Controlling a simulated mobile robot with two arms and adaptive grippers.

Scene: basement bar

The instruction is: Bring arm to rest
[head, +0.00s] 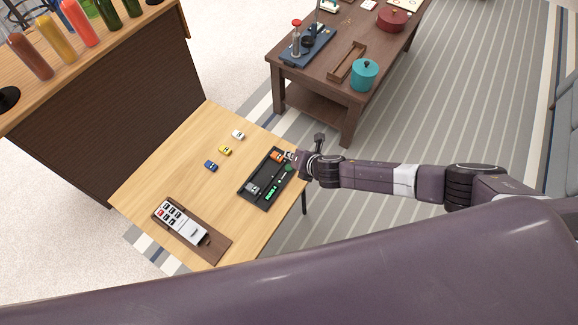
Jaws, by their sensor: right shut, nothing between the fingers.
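My right gripper (288,155) reaches in from the right, over the right edge of the light wooden table (190,135). It is shut and empty. Its fingertips are at the far end of a black tray (254,196), close beside a small orange car (276,157); I cannot tell whether they touch it. The tray also holds a grey car (252,188) and a green item (271,192). My left gripper is not in view.
White (238,134), yellow (225,151) and blue (211,166) toy cars stand on the table left of the tray. A board with a white case (180,222) lies at the near end. A dark table (330,85) with a teal pot (364,75) stands behind. Striped floor is free at right.

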